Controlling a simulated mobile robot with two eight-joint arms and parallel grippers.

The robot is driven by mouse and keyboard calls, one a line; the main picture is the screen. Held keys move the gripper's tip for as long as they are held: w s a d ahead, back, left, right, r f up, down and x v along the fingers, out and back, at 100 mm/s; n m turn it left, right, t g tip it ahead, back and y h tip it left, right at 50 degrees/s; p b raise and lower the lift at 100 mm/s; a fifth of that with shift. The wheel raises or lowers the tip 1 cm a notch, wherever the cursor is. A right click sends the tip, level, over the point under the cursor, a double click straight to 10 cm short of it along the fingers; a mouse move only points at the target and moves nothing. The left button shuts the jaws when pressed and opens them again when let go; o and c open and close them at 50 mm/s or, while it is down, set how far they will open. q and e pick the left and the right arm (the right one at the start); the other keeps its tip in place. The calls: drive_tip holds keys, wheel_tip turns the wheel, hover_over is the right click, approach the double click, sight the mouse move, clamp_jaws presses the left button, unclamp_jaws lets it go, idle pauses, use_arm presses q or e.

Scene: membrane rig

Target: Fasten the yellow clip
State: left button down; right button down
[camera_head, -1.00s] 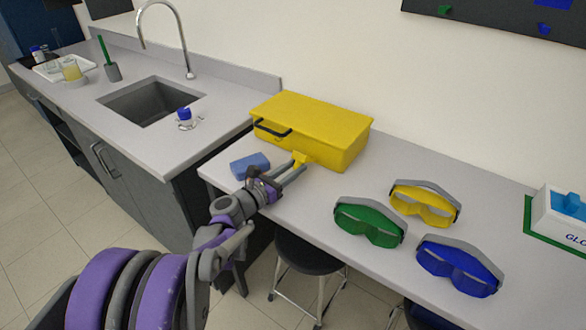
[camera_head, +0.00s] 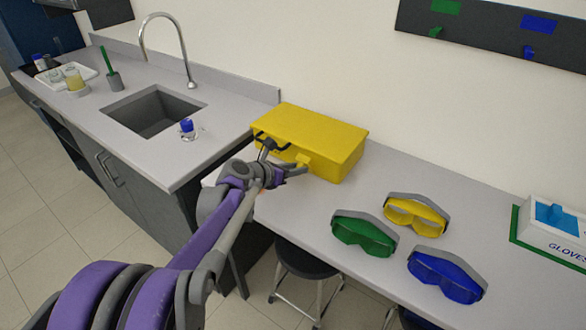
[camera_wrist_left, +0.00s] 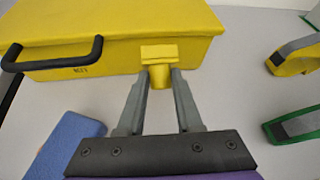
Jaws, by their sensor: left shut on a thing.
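The yellow box (camera_head: 318,138) stands on the bench against the wall, its lid down. The yellow clip (camera_wrist_left: 158,54) is at the box's front side, right of the black handle (camera_wrist_left: 52,64); it also shows in the head view (camera_head: 304,159). My left gripper (camera_wrist_left: 160,82) is shut on the clip's lower part, one finger on each side. In the head view the gripper (camera_head: 299,168) is at the box front. I cannot tell whether the clip is latched. My right gripper is not in view.
A blue block (camera_wrist_left: 68,142) lies left of my left gripper. Yellow (camera_head: 416,214), green (camera_head: 364,233) and blue goggles (camera_head: 447,273) lie to the right on the bench. A glove box (camera_head: 552,232) is at the far right. The sink (camera_head: 152,108) is left.

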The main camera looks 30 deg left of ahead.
use_arm(q)
drive_tip(key=shift+w+r+g+p, duration=0.55)
drive_tip(key=shift+r+g, duration=0.25)
drive_tip(key=shift+g, duration=0.2)
drive_tip(key=shift+w+d+r+g+p, duration=0.1)
drive_tip(key=shift+w+r+g+p, duration=0.3)
drive_tip(key=shift+w+g, duration=0.45)
drive_tip(key=shift+w+r, duration=0.45)
drive_tip(key=shift+w, duration=0.25)
drive_tip(key=shift+r, duration=0.1)
drive_tip(key=c, duration=0.6)
unclamp_jaws()
drive_tip(key=shift+d, duration=0.1)
drive_tip(key=shift+s+r, duration=0.2)
drive_tip(key=v, duration=1)
drive_tip(key=shift+s+d+r, duration=0.1)
drive_tip(key=shift+s+d, duration=0.05)
drive_tip(key=shift+s, duration=0.1)
